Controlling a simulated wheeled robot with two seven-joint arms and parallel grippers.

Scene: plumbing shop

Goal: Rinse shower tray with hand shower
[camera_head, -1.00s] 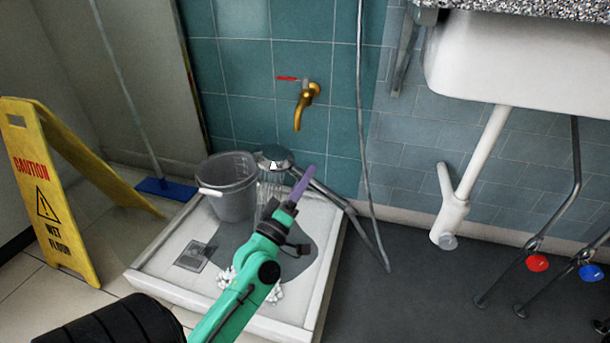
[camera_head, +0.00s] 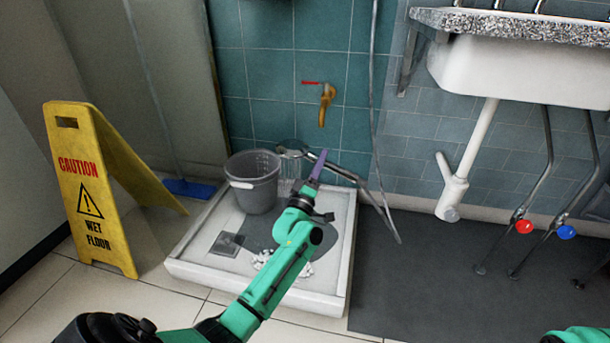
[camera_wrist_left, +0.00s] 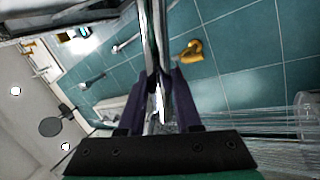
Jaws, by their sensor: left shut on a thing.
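My left gripper (camera_head: 317,168), with purple fingers, is shut on the chrome handle of the hand shower (camera_head: 348,176) above the back of the shower tray. In the left wrist view the handle (camera_wrist_left: 152,40) runs between the fingers. The shower head (camera_head: 292,149) points down beside the bucket, and water streams (camera_head: 288,178) fall from it. The white shower tray (camera_head: 240,283) has a square drain (camera_head: 227,244), a dark grey patch (camera_head: 260,233) and white bits (camera_head: 270,260), partly behind my left arm. My right gripper is out of view; only green arm shows at bottom right.
A grey bucket (camera_head: 253,182) stands in the tray's back left. A yellow caution sign (camera_head: 90,190) and a blue mop (camera_head: 190,188) stand left. A brass tap (camera_head: 327,103) is on the wall. A sink (camera_head: 520,75) with pipes hangs right.

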